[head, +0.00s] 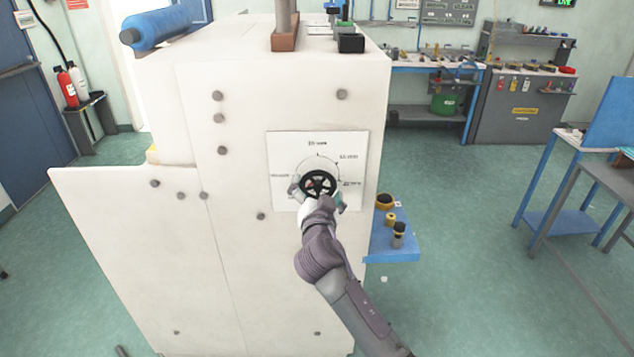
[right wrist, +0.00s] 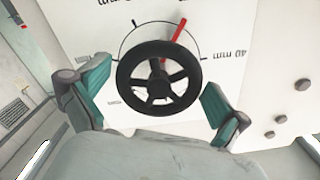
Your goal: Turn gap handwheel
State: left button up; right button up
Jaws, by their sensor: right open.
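The gap handwheel (head: 317,183) is a small black spoked wheel on a white dial plate (head: 283,150) on the front of the white machine. In the right wrist view the handwheel (right wrist: 158,77) fills the middle, with a red pointer (right wrist: 173,42) sticking out above it toward the upper right. My right gripper (head: 318,188) is at the wheel, its green-padded fingers apart on either side of it. In the right wrist view the right gripper (right wrist: 155,95) shows gaps between both pads and the rim. My left gripper is not in view.
The white machine (head: 120,240) takes up the middle. A blue shelf (head: 392,245) with small yellow and black parts juts out at its right side. A blue bench (head: 430,68) and a grey cabinet stand behind. The green floor (head: 460,290) at right is mostly clear.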

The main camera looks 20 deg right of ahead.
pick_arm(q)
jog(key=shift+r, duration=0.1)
pick_arm(e)
jog(key=shift+w+d, duration=0.1)
jog(key=shift+w, duration=0.3)
jog(key=shift+c, duration=0.3)
jog(key=c, duration=0.8)
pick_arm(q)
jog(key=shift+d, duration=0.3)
pick_arm(e)
jog(key=shift+n, duration=0.3)
